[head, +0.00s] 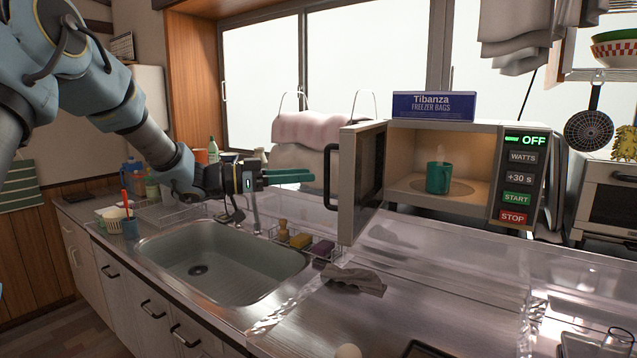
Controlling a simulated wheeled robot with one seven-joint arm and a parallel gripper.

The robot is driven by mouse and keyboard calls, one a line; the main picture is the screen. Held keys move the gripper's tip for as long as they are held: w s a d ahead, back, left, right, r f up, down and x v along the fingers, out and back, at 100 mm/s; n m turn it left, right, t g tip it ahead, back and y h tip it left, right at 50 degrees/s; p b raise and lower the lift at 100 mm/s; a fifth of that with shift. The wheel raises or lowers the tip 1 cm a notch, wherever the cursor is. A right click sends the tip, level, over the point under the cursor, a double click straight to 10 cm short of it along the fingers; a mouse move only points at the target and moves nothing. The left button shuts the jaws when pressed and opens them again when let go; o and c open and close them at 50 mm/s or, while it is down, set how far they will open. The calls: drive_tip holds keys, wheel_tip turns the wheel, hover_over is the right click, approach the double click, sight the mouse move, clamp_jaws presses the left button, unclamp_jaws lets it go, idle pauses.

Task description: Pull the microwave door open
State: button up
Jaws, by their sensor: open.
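The microwave (517,150) stands on the counter at the right of centre, its lit cavity facing me. Its door (362,178) is swung wide open to the left, with the dark curved handle (331,176) on its outer side. A green mug (438,178) sits inside on the turntable. My gripper (313,175) is open, with green fingers pointing right towards the handle. The fingertips appear just left of the handle, and nothing shows between them. I cannot tell whether they touch it.
A sink (212,262) lies below my arm. A wire rack with sponges (301,241) and a crumpled cloth (355,280) are in front of the door. A freezer bags box (433,105) lies on the microwave. The counter right of the cloth is mostly clear.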

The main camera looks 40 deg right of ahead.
drive_tip(key=b+v, duration=0.1)
drive_tip(key=v, duration=0.3)
drive_tip(key=shift+w+a, duration=0.2)
drive_tip(key=shift+a, duration=0.15)
